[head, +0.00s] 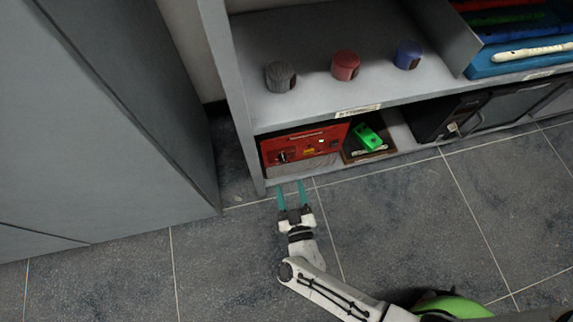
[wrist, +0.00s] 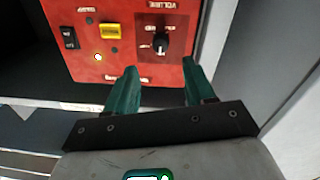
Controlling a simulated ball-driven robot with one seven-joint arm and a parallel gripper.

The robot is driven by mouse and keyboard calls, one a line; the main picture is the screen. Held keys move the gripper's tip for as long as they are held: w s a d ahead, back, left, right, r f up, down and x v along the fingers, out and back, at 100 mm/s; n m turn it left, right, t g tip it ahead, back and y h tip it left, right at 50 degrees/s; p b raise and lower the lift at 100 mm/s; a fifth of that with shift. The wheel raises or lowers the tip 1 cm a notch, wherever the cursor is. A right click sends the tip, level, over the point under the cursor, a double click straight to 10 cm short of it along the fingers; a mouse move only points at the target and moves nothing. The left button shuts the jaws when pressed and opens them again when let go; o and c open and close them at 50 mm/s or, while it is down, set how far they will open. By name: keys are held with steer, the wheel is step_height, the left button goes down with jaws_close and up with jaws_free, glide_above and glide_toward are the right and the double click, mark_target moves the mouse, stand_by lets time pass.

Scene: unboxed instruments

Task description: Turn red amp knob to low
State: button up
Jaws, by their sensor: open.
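The red amp (head: 305,148) sits in the lower left cubby of the grey shelf. In the wrist view its red front panel (wrist: 90,60) shows upside down. A black volume knob (wrist: 160,43) with a light pointer line sits on the panel, with small labels around it too small to read surely. The knob also shows in the head view (head: 282,157). My gripper (head: 291,187) has teal fingers, is open and empty, and points at the amp from in front. In the wrist view the fingertips (wrist: 160,72) are apart, with the knob just beyond the gap between them, not visibly touched.
The panel also carries a yellow part (wrist: 110,31), a lit indicator (wrist: 98,57) and a black switch (wrist: 69,38). A green pedal (head: 367,137) lies in a tray right of the amp. Three round objects, including a red one (head: 345,65), stand on the shelf above. A grey cabinet (head: 110,110) stands left.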

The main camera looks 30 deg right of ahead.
mark_target(284, 162)
steer(key=b+x, duration=0.2)
steer(key=x, duration=0.6)
steer(key=shift+w, duration=0.2)
steer(key=shift+c, duration=0.3)
jaws_close()
steer(key=shift+m, duration=0.4)
steer(key=m, duration=0.2)
steer(key=shift+m, duration=0.4)
steer(key=m, duration=0.3)
steer(key=shift+s+m, duration=0.1)
steer(key=shift+m, duration=0.2)
steer(key=m, duration=0.6)
steer(key=shift+m, duration=0.3)
